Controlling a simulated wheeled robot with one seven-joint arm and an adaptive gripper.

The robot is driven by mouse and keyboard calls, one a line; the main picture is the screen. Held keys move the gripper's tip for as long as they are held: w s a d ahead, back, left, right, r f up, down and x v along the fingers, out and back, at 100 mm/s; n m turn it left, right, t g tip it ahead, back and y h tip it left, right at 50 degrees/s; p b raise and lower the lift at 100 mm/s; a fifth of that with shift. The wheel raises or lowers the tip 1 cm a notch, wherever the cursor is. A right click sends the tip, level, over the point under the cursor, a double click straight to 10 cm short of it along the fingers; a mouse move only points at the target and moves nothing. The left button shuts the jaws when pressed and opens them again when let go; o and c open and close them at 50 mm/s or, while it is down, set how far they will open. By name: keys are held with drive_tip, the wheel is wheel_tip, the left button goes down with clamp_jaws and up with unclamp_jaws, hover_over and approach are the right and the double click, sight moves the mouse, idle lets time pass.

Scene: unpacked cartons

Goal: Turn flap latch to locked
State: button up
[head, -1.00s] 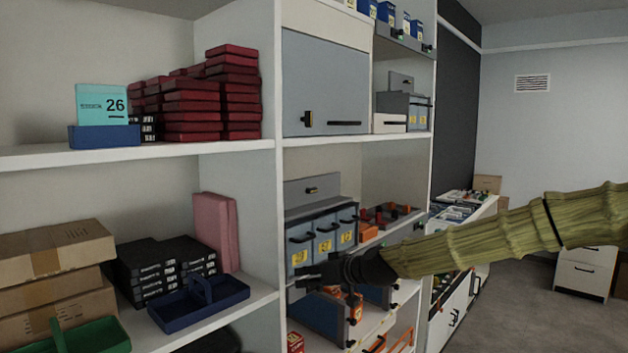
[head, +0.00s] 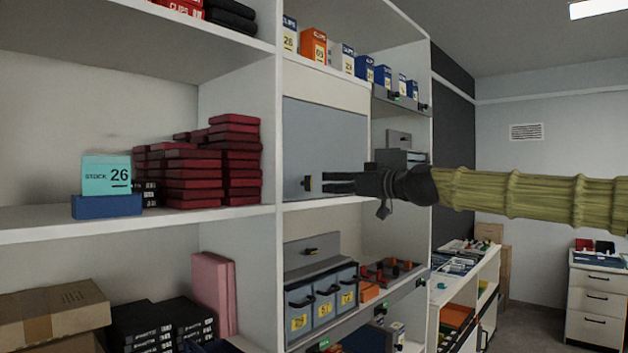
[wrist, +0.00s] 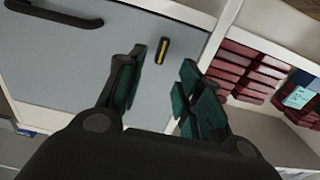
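The grey flap (head: 325,130) closes a compartment in the middle shelf column. Its flap latch (head: 307,184) is a small black piece with a yellow stripe near the lower left corner. In the wrist view, the flap (wrist: 80,65) fills the upper left, and the latch (wrist: 162,50) shows beyond the fingertips, roughly between them. My gripper (head: 326,183) is to the right of the latch in the head view, its fingers pointing left. In the wrist view my gripper (wrist: 160,72) is open and empty. It looks apart from the latch. My gripper hides the flap's handle in the head view.
A black bar handle (wrist: 55,12) is on the flap in the wrist view. Stacked dark red boxes (head: 200,165) stand on the shelf to the left. Below are blue-grey bins (head: 325,300) and a panel with another small latch (head: 311,251).

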sight(311, 182)
drive_tip(key=p+x, duration=0.2)
drive_tip(key=x, duration=0.5)
drive_tip(key=shift+w+a+f+p, duration=0.1)
drive_tip(key=shift+w+a+p, duration=0.15)
drive_tip(key=shift+a+p, duration=0.1)
clamp_jaws()
